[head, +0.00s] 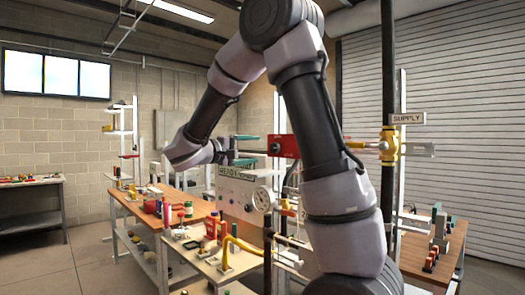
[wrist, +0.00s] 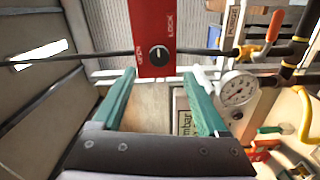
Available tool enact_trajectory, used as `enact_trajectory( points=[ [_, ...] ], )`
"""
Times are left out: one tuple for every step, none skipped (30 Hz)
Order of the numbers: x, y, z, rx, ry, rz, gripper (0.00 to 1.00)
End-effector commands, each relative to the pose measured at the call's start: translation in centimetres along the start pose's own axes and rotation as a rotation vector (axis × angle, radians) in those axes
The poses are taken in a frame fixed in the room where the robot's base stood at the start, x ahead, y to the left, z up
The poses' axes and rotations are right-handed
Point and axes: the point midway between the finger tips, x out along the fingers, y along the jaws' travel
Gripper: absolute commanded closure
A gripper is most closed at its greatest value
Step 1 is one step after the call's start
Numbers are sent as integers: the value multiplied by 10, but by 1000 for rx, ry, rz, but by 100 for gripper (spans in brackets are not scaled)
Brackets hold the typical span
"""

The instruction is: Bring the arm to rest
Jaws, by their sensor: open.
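My gripper (head: 250,150) shows in the head view at mid-height, left of the red box, with its teal fingers apart. In the wrist view my gripper (wrist: 159,75) is open, with nothing between its fingers. My arm is raised and bent, its elbow near the top of the head view. The red box (wrist: 158,35) with a black knob and the words OPEN and LOCK lies ahead of the fingertips. The red box also shows in the head view (head: 283,147), partly hidden by my arm. Contact with it cannot be told.
A white heater panel with a round gauge (head: 263,197) stands below the gripper. A wooden bench (head: 140,208) with bottles and tools is at left. A yellow valve (head: 389,146) and SUPPLY sign (head: 407,118) stand at right.

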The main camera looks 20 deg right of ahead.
Motion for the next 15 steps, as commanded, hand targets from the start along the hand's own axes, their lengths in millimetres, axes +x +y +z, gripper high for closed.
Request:
enact_trajectory(
  points=[
    [-8, 0, -1, 0, 3, 0, 24],
    [-11, 0, -1, 0, 2, 0, 24],
    [-14, 0, 0, 0, 0, 0, 24],
    [-16, 0, 0, -1, 1, 0, 24],
    [-18, 0, 0, -1, 1, 0, 24],
    [-20, 0, 0, 0, 0, 0, 24],
    [-21, 0, 0, 0, 0, 0, 24],
    [-21, 0, 0, 0, -1, 0, 24],
    [-21, 0, 0, 0, -1, 0, 24],
    [-21, 0, 0, 0, -1, 0, 24],
    [-21, 0, 0, 0, -1, 0, 24],
    [-21, 0, 0, 0, -1, 0, 24],
    [-21, 0, 0, 0, -1, 0, 24],
    [-21, 0, 0, 0, -1, 0, 24],
    [-21, 0, 0, 0, -1, 0, 24]
  ],
)
